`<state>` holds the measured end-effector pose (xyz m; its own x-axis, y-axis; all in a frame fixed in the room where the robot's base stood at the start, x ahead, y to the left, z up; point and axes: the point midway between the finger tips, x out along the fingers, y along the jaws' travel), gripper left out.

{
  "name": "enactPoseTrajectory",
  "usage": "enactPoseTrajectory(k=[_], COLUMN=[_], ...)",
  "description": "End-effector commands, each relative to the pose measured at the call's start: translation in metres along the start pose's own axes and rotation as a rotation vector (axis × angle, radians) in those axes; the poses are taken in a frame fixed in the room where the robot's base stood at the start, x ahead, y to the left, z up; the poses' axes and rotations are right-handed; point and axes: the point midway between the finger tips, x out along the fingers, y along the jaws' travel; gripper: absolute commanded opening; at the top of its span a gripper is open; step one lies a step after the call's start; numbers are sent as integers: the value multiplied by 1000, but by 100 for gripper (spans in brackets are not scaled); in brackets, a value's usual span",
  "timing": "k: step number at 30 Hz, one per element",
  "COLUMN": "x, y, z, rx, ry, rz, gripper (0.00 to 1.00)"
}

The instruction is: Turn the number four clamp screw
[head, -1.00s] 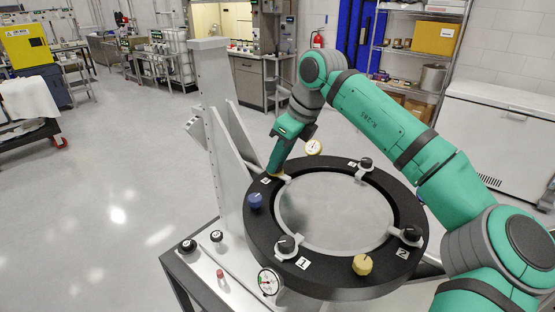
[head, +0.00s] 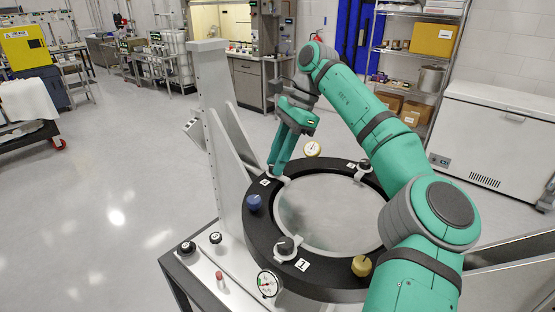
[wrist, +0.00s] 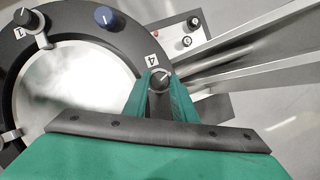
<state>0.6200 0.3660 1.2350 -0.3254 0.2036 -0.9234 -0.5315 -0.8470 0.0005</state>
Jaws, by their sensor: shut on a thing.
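The black ring (head: 262,240) holds a round mirror (head: 325,215). The number four clamp screw (wrist: 160,78) is a round knob with a light line on top, beside the "4" label (wrist: 152,60). My gripper (wrist: 160,84) has its two green fingers on either side of this knob and is shut on it. In the head view my gripper (head: 278,170) points down at the ring's far left, hiding most of the knob. The number one clamp screw (head: 285,245) is at the front and the number three (head: 365,165) at the back right. My arm hides the number two clamp.
A blue knob (head: 254,202) and a yellow knob (head: 361,266) stand on the ring. A tall grey upright (head: 212,130) stands close on the left.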

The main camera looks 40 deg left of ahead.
Motion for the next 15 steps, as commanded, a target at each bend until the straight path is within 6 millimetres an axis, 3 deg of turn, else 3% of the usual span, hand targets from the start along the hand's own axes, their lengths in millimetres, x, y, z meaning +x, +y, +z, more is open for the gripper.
enactPoseTrajectory(k=[15], x=[-1], y=[-4], z=[0], rx=[-350], ry=[5], rz=[145], gripper=[2])
